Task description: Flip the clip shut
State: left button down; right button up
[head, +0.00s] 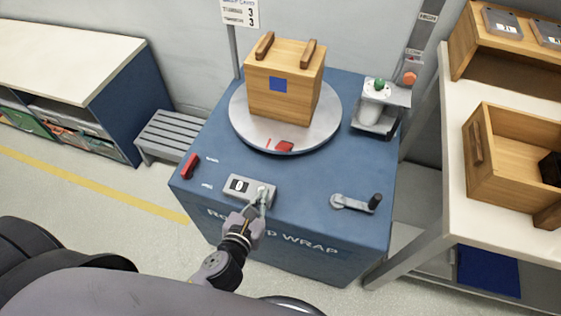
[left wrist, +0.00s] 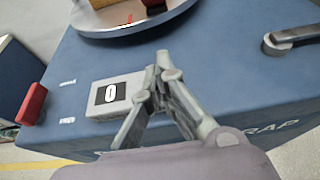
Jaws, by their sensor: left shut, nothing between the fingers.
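A small red clip (head: 284,147) sits on the front rim of the round grey turntable (head: 240,130); whether it is open or shut is too small to tell. Part of it shows at the top of the left wrist view (left wrist: 153,4). My left gripper (head: 260,201) is shut and empty at the right end of the grey counter box (head: 236,187), which reads 0. In the left wrist view its fingertips (left wrist: 164,66) meet beside the display; I cannot tell if they touch the box. The gripper is in front of the clip, towards me. My right gripper is not in view.
A wooden box (head: 285,82) with two handles stands on the turntable. The blue cabinet top also has a red lever (head: 189,166) at left, a crank (head: 357,203) at right and a film holder (head: 380,108) behind. A shelf with an open crate (head: 510,165) stands right.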

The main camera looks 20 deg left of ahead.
aim_at(284, 146)
pick_arm(q)
jog(key=x, duration=0.9)
jog(key=shift+w+f, duration=0.15)
jog(key=shift+w, duration=0.25)
jog(key=shift+w+d+r+p, duration=0.1)
jog(key=shift+w+r+p, duration=0.15)
jog(key=shift+w+r, duration=0.25)
jog(key=shift+w+r+p, duration=0.25)
jog(key=shift+w+r, duration=0.05)
jog(key=shift+r, duration=0.3)
jog(key=shift+w+r, duration=0.4)
jog(key=shift+r, duration=0.1)
jog(key=shift+p, duration=0.3)
